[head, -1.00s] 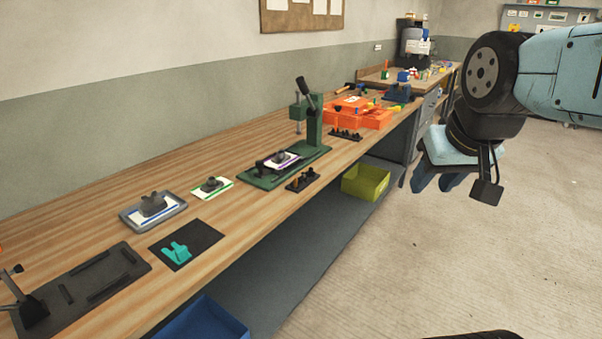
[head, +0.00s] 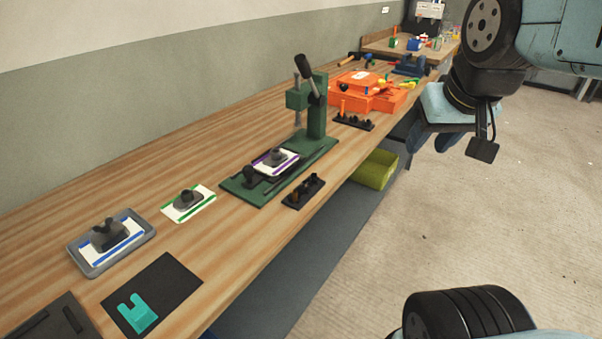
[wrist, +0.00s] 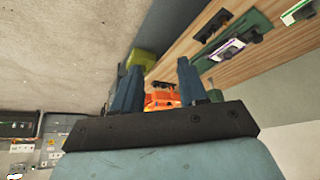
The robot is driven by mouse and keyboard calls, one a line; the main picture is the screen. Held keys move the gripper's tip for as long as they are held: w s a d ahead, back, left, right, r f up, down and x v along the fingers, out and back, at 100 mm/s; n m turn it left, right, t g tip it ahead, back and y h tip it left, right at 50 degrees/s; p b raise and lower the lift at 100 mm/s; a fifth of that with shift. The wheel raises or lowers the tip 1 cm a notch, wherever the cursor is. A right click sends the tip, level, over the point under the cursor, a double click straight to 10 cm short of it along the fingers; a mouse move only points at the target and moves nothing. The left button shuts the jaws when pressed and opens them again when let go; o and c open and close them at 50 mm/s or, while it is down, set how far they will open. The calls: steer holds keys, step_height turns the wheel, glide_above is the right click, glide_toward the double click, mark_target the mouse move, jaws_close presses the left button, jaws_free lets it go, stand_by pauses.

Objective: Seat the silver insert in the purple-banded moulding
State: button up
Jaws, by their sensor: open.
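The purple-banded moulding (head: 291,165) is a white plate with purple edges and a dark grey raised part. It lies on the base of the green press (head: 316,118), and it also shows in the wrist view (wrist: 223,51). A small black rack (head: 303,193) with several dark pegs or parts stands in front of the press. I cannot pick out a silver insert for certain; any small part in the rack is too small to tell. My gripper (head: 455,143) is open and empty, off the bench's front edge, to the right of the press. Its fingers (wrist: 159,78) stand apart in the wrist view.
Blue-banded (head: 88,262) and green-banded (head: 206,202) mouldings lie left of the press. A black mat (head: 178,285) with a teal part is nearer. An orange box (head: 370,98) and second black rack (head: 354,123) stand beyond. A yellow-green bin (head: 375,170) is below. Floor right is clear.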

steer(key=shift+o, duration=0.6)
steer(key=shift+w, duration=0.35)
steer(key=m+g+h, duration=0.2)
steer(key=m, duration=0.3)
glide_above(304, 182)
steer(key=s+a, duration=0.2)
steer(key=s, duration=0.3)
step_height(304, 182, down, 15)
steer(key=shift+w+x, duration=0.2)
steer(key=shift+x, duration=6.4)
steer(key=shift+a+r, duration=0.1)
steer(key=shift+a, duration=0.05)
steer(key=shift+c, duration=0.3)
jaws_close()
